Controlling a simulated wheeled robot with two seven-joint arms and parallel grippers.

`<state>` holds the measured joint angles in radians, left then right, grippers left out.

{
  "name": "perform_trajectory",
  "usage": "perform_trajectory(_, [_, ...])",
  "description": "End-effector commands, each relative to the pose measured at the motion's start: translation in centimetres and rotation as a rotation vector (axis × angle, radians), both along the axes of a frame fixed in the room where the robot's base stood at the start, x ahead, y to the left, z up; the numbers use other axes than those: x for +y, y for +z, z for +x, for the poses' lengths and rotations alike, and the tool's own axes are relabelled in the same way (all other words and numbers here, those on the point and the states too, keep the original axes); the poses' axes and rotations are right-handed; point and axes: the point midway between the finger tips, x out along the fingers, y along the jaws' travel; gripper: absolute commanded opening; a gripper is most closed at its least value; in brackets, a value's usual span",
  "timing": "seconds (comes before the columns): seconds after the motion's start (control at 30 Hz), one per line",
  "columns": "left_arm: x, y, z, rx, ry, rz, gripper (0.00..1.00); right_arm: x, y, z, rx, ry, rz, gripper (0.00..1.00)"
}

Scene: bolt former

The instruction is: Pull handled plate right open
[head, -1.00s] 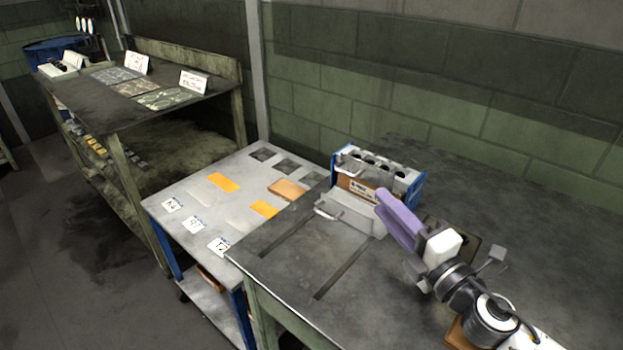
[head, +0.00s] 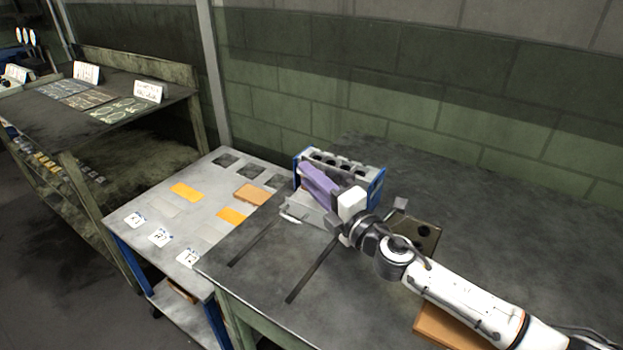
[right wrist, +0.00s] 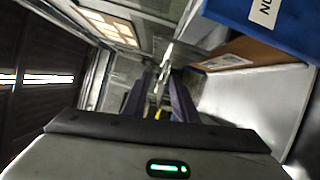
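The silver handled plate (head: 314,214) lies on the dark table at the front of the blue-sided bolt former (head: 376,186). Its bar handle (head: 290,218) shows at the plate's left end. My right gripper (head: 305,172), with purple fingers, reaches in over the plate and hides part of it and of the former. In the right wrist view the two fingers (right wrist: 160,82) stand apart, with a thin silver bar in line with the gap between them. I cannot tell whether they touch it. My left gripper is not in view.
Two dark slots (head: 313,268) run along the table top left of my right arm. A lower table (head: 205,205) with orange and brown blocks stands to the left. The table's front left is clear.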

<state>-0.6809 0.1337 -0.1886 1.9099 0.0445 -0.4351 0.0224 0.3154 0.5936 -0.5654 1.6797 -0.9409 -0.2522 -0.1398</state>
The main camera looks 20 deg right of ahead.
Motion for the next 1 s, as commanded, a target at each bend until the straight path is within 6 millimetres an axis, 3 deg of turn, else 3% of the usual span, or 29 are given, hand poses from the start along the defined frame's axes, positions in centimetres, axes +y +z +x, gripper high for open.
perform_trajectory(0.17, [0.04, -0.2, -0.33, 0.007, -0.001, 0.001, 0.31, 0.02, -0.04, -0.02, 0.0, 0.0, 0.001, 0.24])
perform_trajectory(0.3, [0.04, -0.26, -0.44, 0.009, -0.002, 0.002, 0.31, 0.01, -0.04, -0.04, 0.0, 0.0, 0.001, 0.0])
perform_trajectory(1.0, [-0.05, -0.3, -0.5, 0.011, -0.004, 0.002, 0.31, -0.04, -0.05, -0.05, 0.001, 0.0, -0.001, 0.0])
